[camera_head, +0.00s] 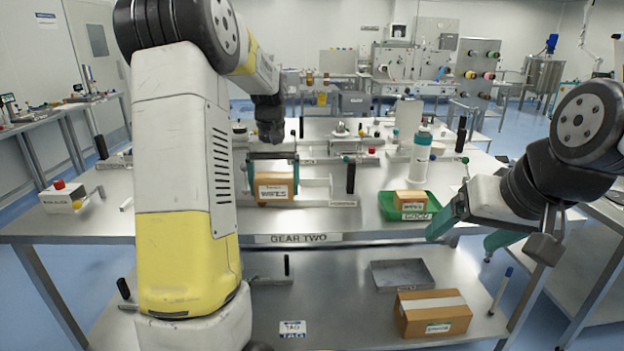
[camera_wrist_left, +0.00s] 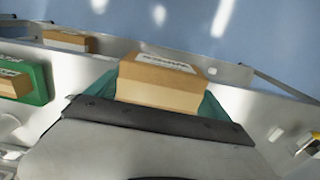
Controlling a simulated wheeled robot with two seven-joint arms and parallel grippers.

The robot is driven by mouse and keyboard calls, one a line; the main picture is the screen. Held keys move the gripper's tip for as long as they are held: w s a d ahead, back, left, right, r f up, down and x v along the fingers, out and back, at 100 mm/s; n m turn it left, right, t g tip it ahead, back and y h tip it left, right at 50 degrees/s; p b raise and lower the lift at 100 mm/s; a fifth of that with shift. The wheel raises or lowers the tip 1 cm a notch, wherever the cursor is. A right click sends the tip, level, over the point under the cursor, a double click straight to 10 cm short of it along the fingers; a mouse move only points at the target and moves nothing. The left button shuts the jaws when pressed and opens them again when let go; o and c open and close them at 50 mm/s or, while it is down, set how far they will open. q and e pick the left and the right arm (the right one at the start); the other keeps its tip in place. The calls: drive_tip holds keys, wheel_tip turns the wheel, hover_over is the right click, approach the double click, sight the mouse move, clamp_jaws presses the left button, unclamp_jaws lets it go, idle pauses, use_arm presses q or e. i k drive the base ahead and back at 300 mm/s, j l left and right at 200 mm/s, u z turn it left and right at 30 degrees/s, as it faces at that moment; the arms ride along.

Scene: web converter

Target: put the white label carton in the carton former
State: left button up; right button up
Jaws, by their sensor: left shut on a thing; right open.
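A brown carton with a white label (camera_head: 276,193) is between the fingers of my left gripper (camera_head: 272,177), which is shut on it. In the left wrist view the carton (camera_wrist_left: 162,82) sits between the green fingertips. In the head view it is over or in a metal fixture with a rail and a black-handled post (camera_head: 328,187) on the GEAR TWO table. I cannot tell whether it touches the fixture or whether this is the carton former. My right gripper (camera_head: 466,235) is open and empty off the table's front right side.
A small carton (camera_head: 410,200) sits in a green GOOD tray (camera_head: 434,206). A white bottle (camera_head: 421,155) stands behind it. The lower shelf holds a larger taped carton (camera_head: 433,313) and an empty grey tray (camera_head: 402,274). A red-button box (camera_head: 63,197) is at the left.

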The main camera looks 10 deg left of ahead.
sight(312, 193)
drive_tip(key=i, duration=1.25)
